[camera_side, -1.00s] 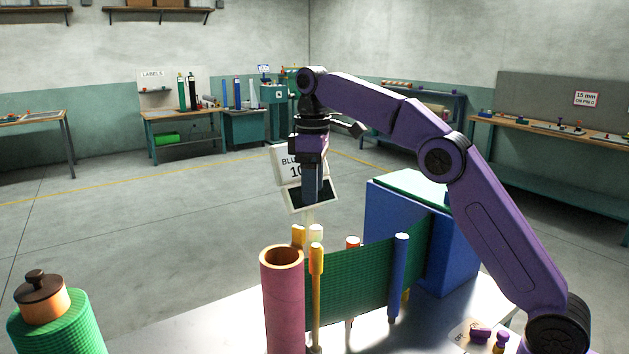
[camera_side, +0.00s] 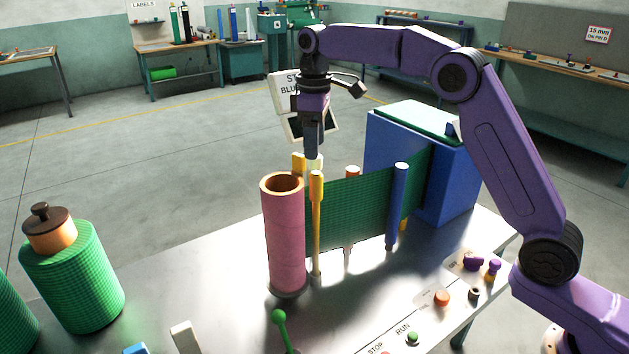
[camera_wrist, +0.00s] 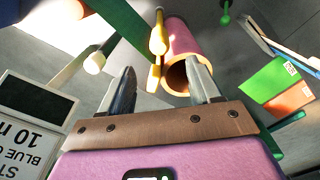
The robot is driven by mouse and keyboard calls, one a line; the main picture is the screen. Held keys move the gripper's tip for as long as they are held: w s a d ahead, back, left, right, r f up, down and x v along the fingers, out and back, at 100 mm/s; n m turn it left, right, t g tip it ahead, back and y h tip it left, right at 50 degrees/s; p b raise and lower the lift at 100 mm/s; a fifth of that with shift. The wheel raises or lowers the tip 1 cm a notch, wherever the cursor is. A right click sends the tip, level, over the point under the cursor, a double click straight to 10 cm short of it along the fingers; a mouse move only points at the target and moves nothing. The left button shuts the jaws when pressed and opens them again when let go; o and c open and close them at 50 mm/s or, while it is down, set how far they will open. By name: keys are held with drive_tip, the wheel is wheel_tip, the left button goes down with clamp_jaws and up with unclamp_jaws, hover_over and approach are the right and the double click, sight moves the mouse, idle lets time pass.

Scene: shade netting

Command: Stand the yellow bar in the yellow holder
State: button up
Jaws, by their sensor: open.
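A tall yellow bar (camera_side: 316,225) with a thicker rounded top stands upright beside the pink tube, in front of the green netting. A shorter yellow piece (camera_side: 298,164) shows behind the tube's rim; its lower part is hidden. In the wrist view the rounded yellow bar (camera_wrist: 158,40) and a flat yellow piece (camera_wrist: 153,78) appear close together beside the tube's mouth. I cannot tell which yellow part is the holder. My gripper (camera_side: 313,156) points down just above the post tops. In the wrist view its fingers (camera_wrist: 162,76) are apart, with nothing clearly held between them.
The pink tube (camera_side: 284,235) stands close on the left. Green netting (camera_side: 345,212) runs right past a blue post (camera_side: 398,205) to a blue box (camera_side: 440,175). A white-topped post (camera_wrist: 95,63) is near my gripper. Green rolls (camera_side: 72,285) stand left; controls (camera_side: 412,337) lie at the front.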

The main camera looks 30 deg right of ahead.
sight(314, 172)
wheel_tip(314, 172, down, 10)
drive_tip(key=shift+f, duration=0.2)
drive_tip(key=shift+c, duration=0.3)
clamp_jaws()
